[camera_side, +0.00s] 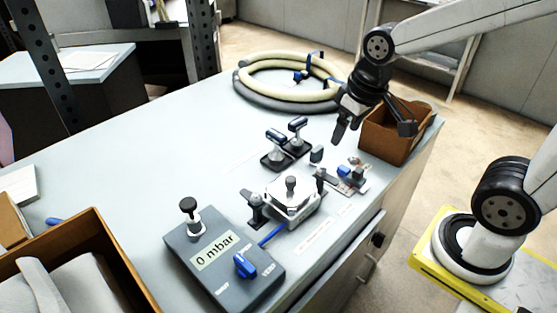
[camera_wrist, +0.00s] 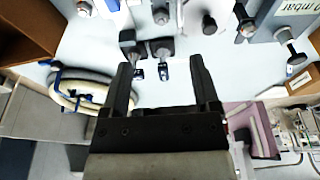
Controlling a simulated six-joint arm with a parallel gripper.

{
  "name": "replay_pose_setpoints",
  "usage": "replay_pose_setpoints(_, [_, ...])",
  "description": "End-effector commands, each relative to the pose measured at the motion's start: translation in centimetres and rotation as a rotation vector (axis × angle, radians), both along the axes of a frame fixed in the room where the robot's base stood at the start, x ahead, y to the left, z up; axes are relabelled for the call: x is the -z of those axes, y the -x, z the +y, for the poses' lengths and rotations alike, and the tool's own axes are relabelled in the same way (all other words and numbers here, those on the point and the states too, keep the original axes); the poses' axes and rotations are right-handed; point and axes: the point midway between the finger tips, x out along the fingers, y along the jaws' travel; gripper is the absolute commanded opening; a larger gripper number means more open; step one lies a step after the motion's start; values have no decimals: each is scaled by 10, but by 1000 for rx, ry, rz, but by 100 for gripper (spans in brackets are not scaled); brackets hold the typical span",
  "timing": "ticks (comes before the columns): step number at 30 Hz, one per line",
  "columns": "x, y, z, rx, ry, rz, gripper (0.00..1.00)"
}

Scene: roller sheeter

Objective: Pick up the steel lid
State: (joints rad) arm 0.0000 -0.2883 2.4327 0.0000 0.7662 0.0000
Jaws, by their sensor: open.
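The steel lid (camera_side: 290,203), a pale metal plate with a dark upright knob (camera_side: 291,185), sits on a squat unit near the table's front edge in the side view. Black clamps stand at its left (camera_side: 255,207) and right (camera_side: 320,181). My gripper (camera_side: 373,128) is open and empty, above the table behind and to the right of the lid, well apart from it. In the wrist view my open fingers (camera_wrist: 160,66) point toward two black handled stands; what looks like the lid is cut by the top edge.
Two dark handled tools (camera_side: 286,143) stand behind the lid. A grey box (camera_side: 207,273) reading "0 mbar" with a blue valve is front left. A brown bin (camera_side: 392,143) is beside my gripper. Coiled hoses (camera_side: 243,86) lie at the back. The table's left middle is clear.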

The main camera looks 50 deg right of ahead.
Motion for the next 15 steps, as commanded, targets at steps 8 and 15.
replay_pose_setpoints(8, [-3, -19, -16, -2, 67, -86, 79])
replay_pose_setpoints(15, [-5, -40, -32, -19, 138, -192, 79])
